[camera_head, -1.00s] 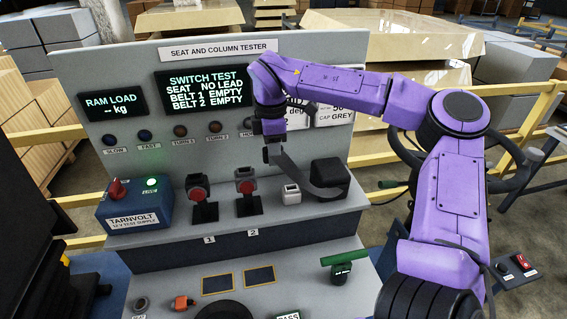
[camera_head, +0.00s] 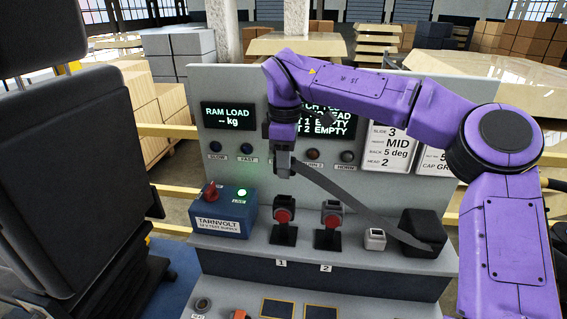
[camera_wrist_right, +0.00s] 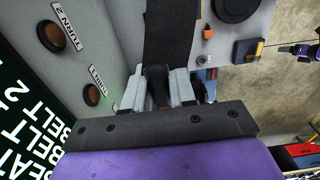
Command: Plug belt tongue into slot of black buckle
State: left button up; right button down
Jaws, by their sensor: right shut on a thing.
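My right gripper (camera_head: 284,166) is shut on the end of a dark belt (camera_head: 365,208), where the tongue is; its fingers hide the tongue in the head view. The belt slants down right to a black box (camera_head: 424,232) on the shelf. In the wrist view the webbing (camera_wrist_right: 168,35) runs up from between the fingers (camera_wrist_right: 172,85). My left gripper is not in view.
A small white block (camera_head: 375,239) stands between buckle 2 and the black box. The blue supply box (camera_head: 222,213) is left of buckle 1. The upright panel (camera_head: 210,85) with displays and lamps stands close behind. A large black seat (camera_head: 75,190) fills the left.

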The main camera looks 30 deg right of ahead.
jog(key=shift+w+f+b, duration=0.1)
jog(key=shift+f+b, duration=1.65)
jog(key=shift+f, duration=1.15)
jog(key=shift+a+b, duration=0.1)
jog(key=shift+b, duration=0.3)
jog(key=shift+b, duration=0.55)
jog(key=shift+f+b, duration=0.5)
jog(key=shift+b, duration=0.15)
jog(key=c, duration=0.8)
grip_release()
jog(key=shift+c, duration=0.2)
